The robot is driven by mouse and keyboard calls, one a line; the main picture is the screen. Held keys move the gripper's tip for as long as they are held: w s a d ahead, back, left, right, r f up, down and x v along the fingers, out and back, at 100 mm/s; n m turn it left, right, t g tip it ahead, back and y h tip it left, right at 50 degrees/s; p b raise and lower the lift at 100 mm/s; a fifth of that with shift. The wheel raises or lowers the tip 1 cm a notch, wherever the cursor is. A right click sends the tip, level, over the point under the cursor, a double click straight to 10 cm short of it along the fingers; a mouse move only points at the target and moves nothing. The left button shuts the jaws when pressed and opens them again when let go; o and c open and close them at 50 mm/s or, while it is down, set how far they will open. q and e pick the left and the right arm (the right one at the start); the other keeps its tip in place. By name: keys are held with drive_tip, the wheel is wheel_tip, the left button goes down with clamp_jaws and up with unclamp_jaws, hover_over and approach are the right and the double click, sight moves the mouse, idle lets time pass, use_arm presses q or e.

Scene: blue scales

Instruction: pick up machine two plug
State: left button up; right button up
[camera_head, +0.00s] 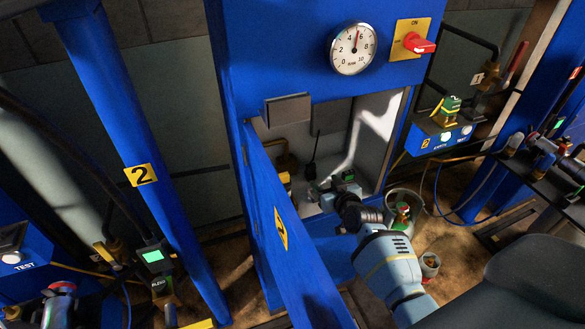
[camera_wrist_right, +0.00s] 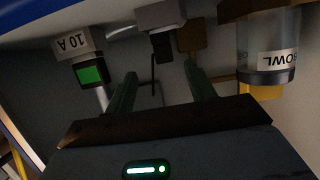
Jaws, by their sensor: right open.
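The open blue cabinet (camera_head: 382,110) has a plug-like black piece (camera_head: 311,170) hanging on a dark cord inside; I cannot tell for certain that it is the machine two plug. My right gripper (camera_head: 325,189) reaches into the cabinet below and right of that piece. In the right wrist view its two dark green fingers (camera_wrist_right: 159,72) stand apart with nothing seen between them. A grey block with a black end (camera_wrist_right: 163,47) is just beyond the fingertips; contact cannot be told. My left gripper is not in view.
The cabinet door (camera_head: 290,265) stands open left of my right arm. In the wrist view, a "10 A" block (camera_wrist_right: 82,42) with a green face is left of the fingers and a clear bowl (camera_wrist_right: 268,50) is right. A bucket (camera_head: 390,197) stands right of the cabinet.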

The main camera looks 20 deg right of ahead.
sight(312, 167)
drive_tip(key=shift+w+r, duration=0.2)
drive_tip(key=shift+w, duration=0.4)
drive_tip(key=shift+r, duration=0.2)
drive_tip(key=shift+w+f+b, duration=0.2)
drive_tip(key=shift+w+b, duration=0.1)
drive_tip(key=shift+w, duration=0.3)
drive_tip(key=shift+w+f, duration=0.2)
drive_tip(key=shift+w, duration=0.45)
drive_tip(key=shift+w, duration=0.2)
drive_tip(key=b+x, duration=0.2)
drive_tip(key=x, duration=0.1)
drive_tip(key=shift+w+a+f, duration=0.1)
drive_tip(key=shift+w+a, duration=0.05)
drive_tip(key=shift+w, duration=0.5)
